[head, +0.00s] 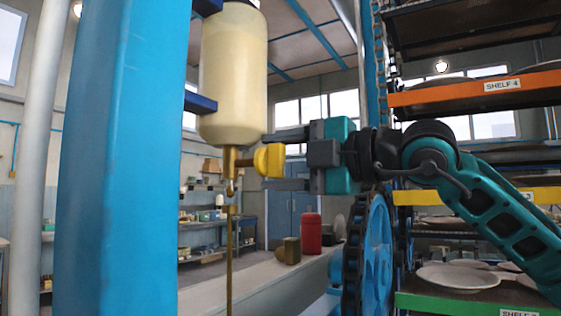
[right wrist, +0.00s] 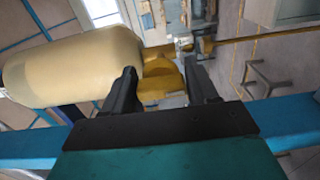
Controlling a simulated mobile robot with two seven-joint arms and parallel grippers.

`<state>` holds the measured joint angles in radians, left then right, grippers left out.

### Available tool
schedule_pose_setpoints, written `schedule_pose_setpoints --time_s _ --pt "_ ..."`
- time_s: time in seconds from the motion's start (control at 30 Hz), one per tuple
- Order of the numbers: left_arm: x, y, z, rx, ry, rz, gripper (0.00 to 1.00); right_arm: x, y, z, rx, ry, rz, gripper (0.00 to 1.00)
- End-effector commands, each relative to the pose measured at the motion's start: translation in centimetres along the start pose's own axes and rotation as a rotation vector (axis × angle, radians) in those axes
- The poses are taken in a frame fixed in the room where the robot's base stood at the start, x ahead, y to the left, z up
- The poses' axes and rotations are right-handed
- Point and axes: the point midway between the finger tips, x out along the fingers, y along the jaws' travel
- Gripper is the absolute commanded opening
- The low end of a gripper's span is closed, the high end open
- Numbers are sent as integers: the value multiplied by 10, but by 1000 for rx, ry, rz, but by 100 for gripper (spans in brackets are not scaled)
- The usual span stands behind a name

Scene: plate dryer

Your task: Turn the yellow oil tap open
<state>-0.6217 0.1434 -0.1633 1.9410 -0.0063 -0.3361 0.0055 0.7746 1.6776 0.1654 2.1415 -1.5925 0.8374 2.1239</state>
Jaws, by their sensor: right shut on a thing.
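The yellow oil tap (head: 269,160) sits on a brass pipe (head: 229,165) under a cream oil bottle (head: 232,85). A thin amber line (head: 229,260) runs straight down below the spout; I cannot tell whether it is oil or a rod. My right gripper (head: 272,161) reaches in from the right, one finger above the tap and one below. In the right wrist view the tap (right wrist: 160,80) lies between the two fingers (right wrist: 160,68), and the bottle (right wrist: 75,68) is at the left. The right gripper is shut on the tap. My left gripper is not in view.
A wide blue post (head: 120,160) stands left of the bottle. A rack with plates (head: 458,277) and labelled shelves stands at the right, behind my right arm. A blue wheel with a chain (head: 375,255) is below the gripper. A red canister (head: 307,234) stands on a ledge.

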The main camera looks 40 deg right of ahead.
Motion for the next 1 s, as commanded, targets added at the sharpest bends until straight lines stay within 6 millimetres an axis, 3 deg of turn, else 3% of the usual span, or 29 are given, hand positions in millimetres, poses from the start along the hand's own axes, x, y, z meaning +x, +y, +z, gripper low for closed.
schedule_pose_setpoints --time_s 0.23,0.27,0.43,0.77,1.0 --pt "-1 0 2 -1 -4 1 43 0 1 1 3 -1 2 28" --pt "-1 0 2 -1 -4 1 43 0 1 1 3 -1 2 61" --pt "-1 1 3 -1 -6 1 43 0 1 0 1 -1 1 77" --pt "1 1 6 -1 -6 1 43 -3 -1 0 1 0 3 79" --pt "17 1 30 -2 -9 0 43 -36 -5 0 0 -2 9 79"
